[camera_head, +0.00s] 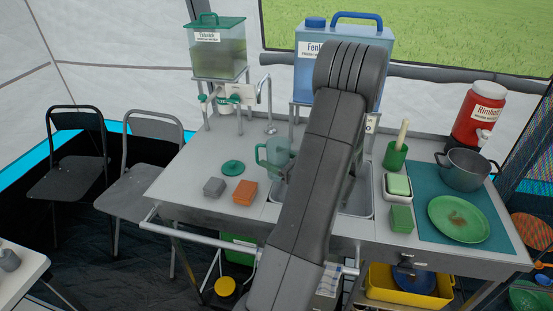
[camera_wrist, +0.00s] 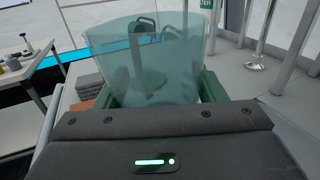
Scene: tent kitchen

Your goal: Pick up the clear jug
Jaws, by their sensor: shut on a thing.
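The clear jug (camera_head: 274,152) is see-through with a blue-green tint. In the head view it shows at the left edge of the sink, its handle to the left and its right side behind my arm. In the wrist view the jug (camera_wrist: 150,62) fills the upper middle, its wide rim toward the top. My gripper (camera_wrist: 158,92) has its green fingers on both sides of the jug and is shut on it. My gripper is hidden behind my arm in the head view. I cannot tell whether the jug's base touches anything.
Left of the jug lie a green lid (camera_head: 232,168), an orange sponge (camera_head: 245,192) and a grey block (camera_head: 214,187). The sink (camera_head: 357,200) is partly behind my arm. A tap (camera_head: 268,105) stands behind. Right are a green brush holder (camera_head: 395,155), a green plate (camera_head: 458,219) and a pot (camera_head: 467,169).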

